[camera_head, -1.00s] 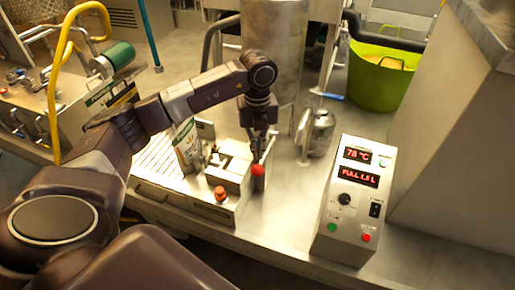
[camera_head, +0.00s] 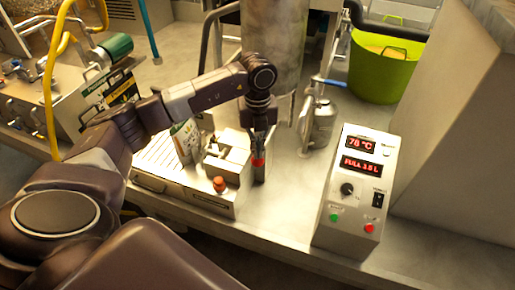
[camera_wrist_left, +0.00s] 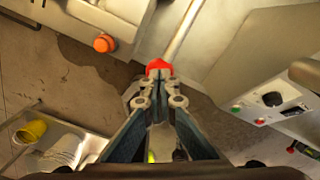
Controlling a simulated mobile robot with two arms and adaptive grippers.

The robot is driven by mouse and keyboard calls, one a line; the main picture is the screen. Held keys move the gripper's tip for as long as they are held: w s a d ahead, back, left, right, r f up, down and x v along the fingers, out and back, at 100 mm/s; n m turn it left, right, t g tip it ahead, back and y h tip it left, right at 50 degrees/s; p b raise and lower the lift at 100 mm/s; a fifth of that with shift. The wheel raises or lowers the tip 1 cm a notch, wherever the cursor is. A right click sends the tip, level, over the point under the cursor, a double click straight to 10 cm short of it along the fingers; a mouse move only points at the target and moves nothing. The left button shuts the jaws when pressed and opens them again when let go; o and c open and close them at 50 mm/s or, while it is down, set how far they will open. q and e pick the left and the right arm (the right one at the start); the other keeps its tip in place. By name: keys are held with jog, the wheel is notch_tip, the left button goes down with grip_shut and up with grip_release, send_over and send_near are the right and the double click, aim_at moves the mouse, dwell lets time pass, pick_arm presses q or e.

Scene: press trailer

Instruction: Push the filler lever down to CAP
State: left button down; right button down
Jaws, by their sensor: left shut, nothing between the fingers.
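The filler lever ends in a red knob (camera_head: 258,163) at the right side of the filler (camera_head: 222,205) in the head view. In the left wrist view the red knob (camera_wrist_left: 158,64) sits at the fingertips, with a pale rod (camera_wrist_left: 184,28) running up and right from it. My left gripper (camera_head: 261,150) is shut and empty. Its fingertips (camera_wrist_left: 160,78) are right at the knob from above and seem to touch it; the exact contact is hidden. A CAP mark cannot be read. My right gripper is not in view.
A pouch (camera_head: 187,141) stands at the filler. An orange-red button (camera_head: 220,184) sits on its front. A grey control box (camera_head: 350,190) with red displays stands to the right. A steel flask (camera_head: 322,122) and a large steel cylinder (camera_head: 273,45) are behind. Bare worktop (camera_head: 285,205) lies between filler and box.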

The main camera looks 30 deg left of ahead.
pick_arm(q)
jog(key=shift+f+b, duration=0.55)
jog(key=shift+f, duration=0.45)
jog(key=shift+w+a+f+b, duration=0.1)
jog(key=shift+w+f+b, duration=0.1)
jog(key=shift+f+b, duration=0.45)
jog(key=shift+w+d+f+b, duration=0.15)
jog(key=shift+f+b, duration=0.35)
jog(key=shift+f, duration=0.3)
jog(key=shift+w+a+f+b, duration=0.15)
jog(key=shift+w+f+b, duration=0.05)
jog(key=shift+f+b, duration=0.45)
jog(key=shift+r, duration=0.15)
notch_tip(320, 180, up, 10)
jog(key=p, duration=0.7)
